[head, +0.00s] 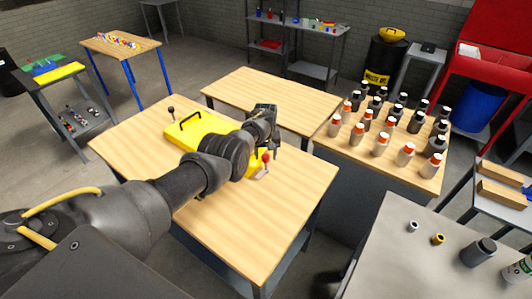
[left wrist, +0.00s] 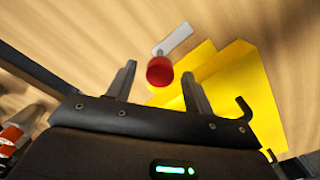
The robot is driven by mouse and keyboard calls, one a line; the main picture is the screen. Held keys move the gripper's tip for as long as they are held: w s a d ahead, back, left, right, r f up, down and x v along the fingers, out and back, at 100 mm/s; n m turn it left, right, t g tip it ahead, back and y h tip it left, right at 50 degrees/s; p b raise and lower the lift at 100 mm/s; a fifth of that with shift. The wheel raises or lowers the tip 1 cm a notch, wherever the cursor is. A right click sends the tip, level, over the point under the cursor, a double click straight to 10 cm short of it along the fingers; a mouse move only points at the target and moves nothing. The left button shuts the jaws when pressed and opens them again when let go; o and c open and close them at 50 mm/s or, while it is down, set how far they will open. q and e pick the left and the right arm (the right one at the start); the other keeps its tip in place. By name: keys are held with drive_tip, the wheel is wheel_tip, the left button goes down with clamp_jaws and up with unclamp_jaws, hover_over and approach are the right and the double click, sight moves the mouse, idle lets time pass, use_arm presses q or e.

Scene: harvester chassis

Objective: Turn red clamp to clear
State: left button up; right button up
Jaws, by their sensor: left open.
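The yellow harvester chassis (head: 193,128) with a black handle lies on the near wooden table, partly hidden by my left arm. The red clamp (head: 266,158) shows as a red knob at its right end, with a small grey metal piece beside it. In the left wrist view the round red knob (left wrist: 160,70) lies between the lines of the two fingers, next to a grey plate (left wrist: 174,38) and the yellow chassis (left wrist: 245,90). My left gripper (head: 275,152) is open and close to the knob; contact cannot be told. My right gripper is out of view.
A dark-knobbed lever (head: 171,111) stands at the chassis's far left corner. The near wooden table (head: 245,235) is bare in front. Another wooden table (head: 270,95) behind is empty. Several orange- and white-capped bottles stand on the right table (head: 425,185).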

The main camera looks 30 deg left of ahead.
use_arm(q)
wheel_tip(320, 180, up, 4)
drive_tip(key=shift+f+p, duration=0.25)
drive_tip(key=shift+p, duration=0.7)
wheel_tip(320, 180, up, 7)
drive_tip(key=shift+r+b, duration=0.15)
drive_tip(key=shift+b, duration=0.2)
